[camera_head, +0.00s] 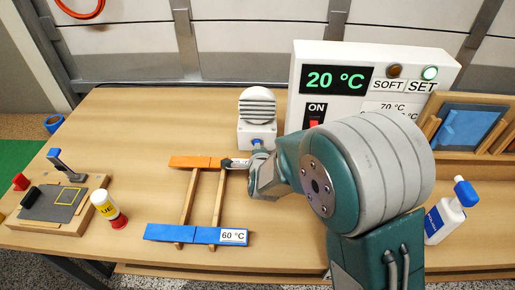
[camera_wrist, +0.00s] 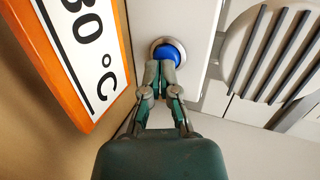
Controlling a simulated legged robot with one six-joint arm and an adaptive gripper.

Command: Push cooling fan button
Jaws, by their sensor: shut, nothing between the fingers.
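The cooling fan (camera_head: 257,108) is a white unit with a round slatted grille, standing at the back middle of the table in the head view. Its grille also shows at the right of the wrist view (camera_wrist: 275,45). Its blue round button (camera_wrist: 168,54) sits in a metal ring on the white face; it also shows in the head view (camera_head: 257,142). My gripper (camera_wrist: 163,68) is shut and empty, with its fingertips at the button, overlapping its lower part. I cannot tell whether they touch it or whether the button is pressed in.
An orange block (camera_head: 190,162) with a temperature label lies close to my gripper, joined by wooden bars to a blue block (camera_head: 185,233). A white control box (camera_head: 375,55) reading 20 °C stands behind my arm.

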